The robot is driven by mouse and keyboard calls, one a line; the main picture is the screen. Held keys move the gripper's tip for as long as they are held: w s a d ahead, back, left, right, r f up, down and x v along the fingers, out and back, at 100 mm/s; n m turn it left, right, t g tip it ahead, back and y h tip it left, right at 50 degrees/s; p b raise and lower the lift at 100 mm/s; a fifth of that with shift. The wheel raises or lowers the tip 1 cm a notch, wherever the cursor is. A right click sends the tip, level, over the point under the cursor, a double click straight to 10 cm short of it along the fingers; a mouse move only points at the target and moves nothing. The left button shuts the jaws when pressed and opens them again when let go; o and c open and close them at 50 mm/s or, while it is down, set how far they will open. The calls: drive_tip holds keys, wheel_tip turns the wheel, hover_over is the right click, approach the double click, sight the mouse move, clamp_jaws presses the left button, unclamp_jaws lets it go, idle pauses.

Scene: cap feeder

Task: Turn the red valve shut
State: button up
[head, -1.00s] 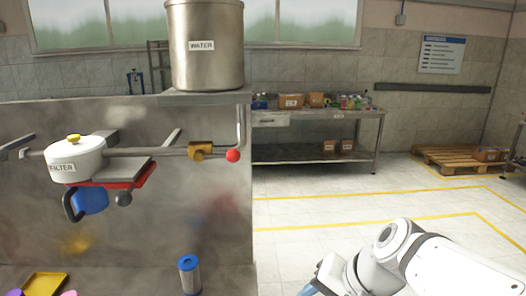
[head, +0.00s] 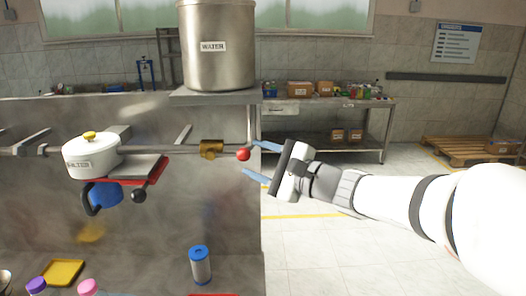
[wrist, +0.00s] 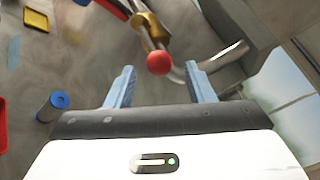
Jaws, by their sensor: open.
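The red valve shows as a red ball knob (head: 243,155) at the right end of the brass valve body (head: 211,149) on the horizontal pipe. My gripper (head: 256,159) is open, with its blue fingers pointing left toward the red knob. In the head view the knob sits at the fingertips, between their lines. In the wrist view the red knob (wrist: 159,62) lies just ahead of and between the two open fingertips (wrist: 160,70). I see no contact with it. The brass body also shows in the wrist view (wrist: 148,28), beyond the knob.
A steel water tank (head: 217,50) stands on a shelf above the valve, with a pipe running down. A white filter pot (head: 92,155) sits left on the pipe line. A blue-capped cartridge (head: 200,265) and yellow tray (head: 63,272) are below. Open floor lies right.

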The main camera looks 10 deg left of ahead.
sight(244, 156)
drive_tip(key=shift+p+x, duration=0.4)
drive_tip(key=shift+x, duration=1.75)
drive_tip(key=shift+c, duration=0.4)
drive_tip(key=shift+f, duration=0.2)
clamp_jaws()
